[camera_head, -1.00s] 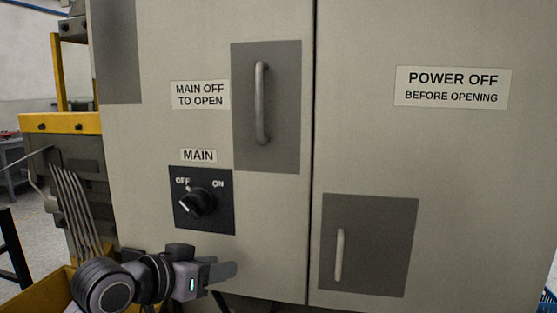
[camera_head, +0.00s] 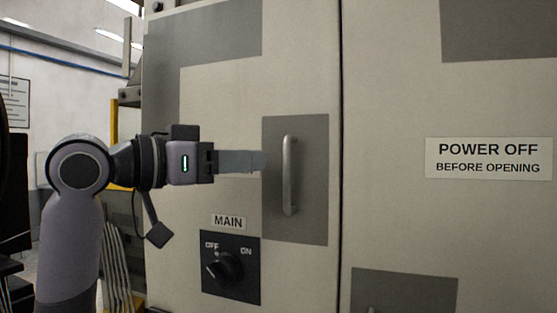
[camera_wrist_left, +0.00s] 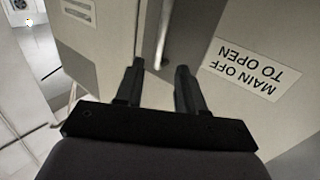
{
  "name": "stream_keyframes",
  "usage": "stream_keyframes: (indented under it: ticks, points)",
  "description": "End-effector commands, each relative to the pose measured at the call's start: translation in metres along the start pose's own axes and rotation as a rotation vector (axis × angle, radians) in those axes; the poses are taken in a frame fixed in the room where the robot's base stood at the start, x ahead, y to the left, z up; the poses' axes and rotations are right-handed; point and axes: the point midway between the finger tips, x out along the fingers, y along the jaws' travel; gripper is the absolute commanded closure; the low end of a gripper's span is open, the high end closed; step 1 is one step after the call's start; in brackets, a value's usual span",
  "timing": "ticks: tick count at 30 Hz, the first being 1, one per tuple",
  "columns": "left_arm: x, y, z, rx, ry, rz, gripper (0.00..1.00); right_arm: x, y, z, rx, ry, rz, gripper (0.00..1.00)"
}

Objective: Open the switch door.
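The grey cabinet's left door (camera_head: 225,100) is closed, with a narrow dark seam along its right edge. Its upright metal bar handle (camera_head: 289,175) sits on a darker grey patch. My left gripper (camera_head: 263,162) points right, with its tips just left of the handle at its upper half. In the left wrist view the gripper (camera_wrist_left: 160,67) has its two fingers apart and empty. The handle (camera_wrist_left: 165,32) shows ahead, roughly in line with the gap between them. The black MAIN switch knob (camera_head: 226,268) is below, between OFF and ON labels. My right gripper is not in view.
A "POWER OFF BEFORE OPENING" label (camera_head: 488,158) is on the closed right door (camera_head: 400,220). The "MAIN OFF TO OPEN" label (camera_wrist_left: 250,70) shows in the left wrist view. A yellow frame post (camera_head: 114,125) stands left of the cabinet.

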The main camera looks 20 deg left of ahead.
Motion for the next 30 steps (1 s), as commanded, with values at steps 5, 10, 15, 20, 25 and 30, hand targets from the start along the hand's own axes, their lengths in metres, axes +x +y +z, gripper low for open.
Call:
stream_keyframes:
  ticks: [5, 10, 15, 20, 25, 30]
  points:
    - [0.024, 0.001, -0.002, -0.002, -0.003, 0.004, 0.61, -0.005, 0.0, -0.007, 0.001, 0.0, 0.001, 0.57]
    - [0.05, 0.001, -0.002, -0.002, -0.001, 0.003, 0.61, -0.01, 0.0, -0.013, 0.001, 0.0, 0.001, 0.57]
    - [0.066, 0.001, -0.001, 0.0, -0.001, 0.001, 0.61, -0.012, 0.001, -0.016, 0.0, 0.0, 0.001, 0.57]
    - [0.069, 0.0, 0.001, 0.0, -0.001, 0.0, 0.61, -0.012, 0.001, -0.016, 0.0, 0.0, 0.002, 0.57]
    - [0.069, 0.0, 0.001, 0.001, -0.001, 0.0, 0.68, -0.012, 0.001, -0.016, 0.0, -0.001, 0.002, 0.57]
    - [0.069, 0.0, 0.001, 0.001, -0.001, 0.0, 1.0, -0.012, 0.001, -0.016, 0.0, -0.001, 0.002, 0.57]
